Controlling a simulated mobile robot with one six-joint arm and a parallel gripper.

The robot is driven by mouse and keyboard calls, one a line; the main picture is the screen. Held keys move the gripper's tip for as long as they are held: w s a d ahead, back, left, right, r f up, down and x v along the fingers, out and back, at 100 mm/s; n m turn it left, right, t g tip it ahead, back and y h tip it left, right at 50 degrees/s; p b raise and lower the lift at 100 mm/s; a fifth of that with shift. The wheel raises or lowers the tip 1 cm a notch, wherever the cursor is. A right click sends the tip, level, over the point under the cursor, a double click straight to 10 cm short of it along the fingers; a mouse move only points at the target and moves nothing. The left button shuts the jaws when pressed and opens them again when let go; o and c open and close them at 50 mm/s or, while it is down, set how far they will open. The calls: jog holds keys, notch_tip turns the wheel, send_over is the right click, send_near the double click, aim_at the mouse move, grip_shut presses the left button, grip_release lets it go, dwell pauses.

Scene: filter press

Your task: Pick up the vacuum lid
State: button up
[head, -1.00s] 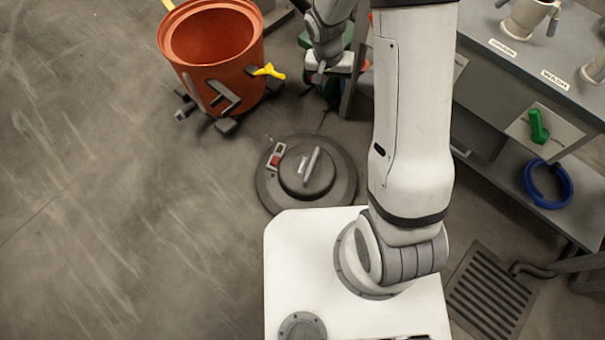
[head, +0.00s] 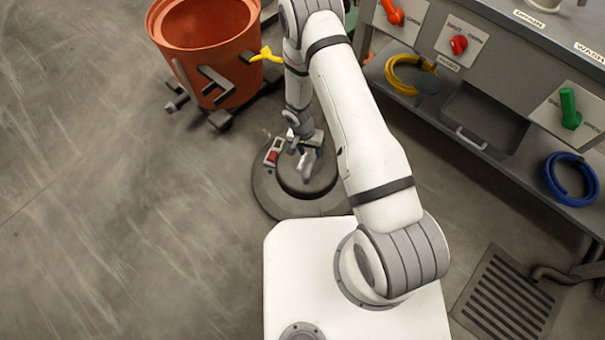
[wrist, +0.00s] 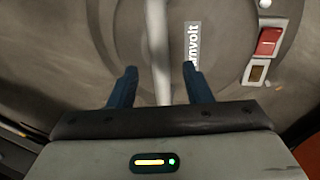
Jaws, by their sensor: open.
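The vacuum lid (head: 268,194) is a round dark grey disc on the floor in the head view, with a raised centre, a light bar handle and a small panel with a red switch (head: 273,156). In the wrist view the lid (wrist: 60,45) fills most of the frame, with its pale handle (wrist: 157,50) running upright between the fingers. My gripper (wrist: 158,80) is open, its two blue fingers on either side of the handle and apart from it. In the head view my gripper (head: 308,150) is over the lid and hides part of it.
An orange drum (head: 205,50) with a yellow lever (head: 266,55) stands on a wheeled base behind and left of the lid. A grey bench (head: 500,50) with valves and hoses stands at the right. A floor drain (head: 505,298) lies front right. The left floor is clear.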

aim_at(312, 157)
jog(key=f+b, duration=0.1)
jog(key=f, duration=0.2)
jog(key=d+f+b, duration=0.1)
jog(key=f, duration=0.2)
jog(key=shift+d, duration=0.1)
jog(key=shift+r, duration=0.15)
jog(key=shift+c, duration=0.5)
jog(key=shift+w, duration=0.1)
grip_shut()
